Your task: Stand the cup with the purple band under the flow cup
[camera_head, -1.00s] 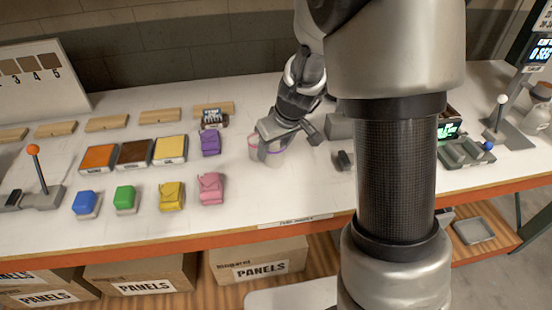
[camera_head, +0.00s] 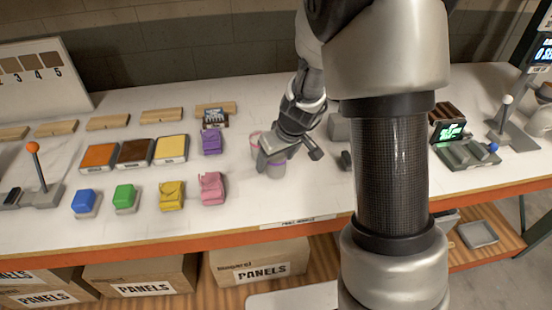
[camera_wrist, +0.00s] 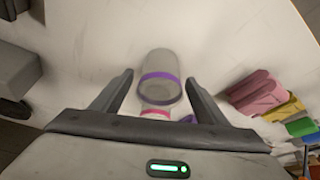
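The clear cup with the purple band (camera_head: 277,170) is at the lower end of my gripper (camera_head: 274,158), low over the white bench.
Purple (camera_head: 211,142), pink (camera_head: 211,188), yellow (camera_head: 172,194), green (camera_head: 125,196) and blue (camera_head: 85,201) pieces lie to the left. A device with a green screen (camera_head: 450,131) stands to the right, partly behind my arm. The bench front is clear below the cup.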

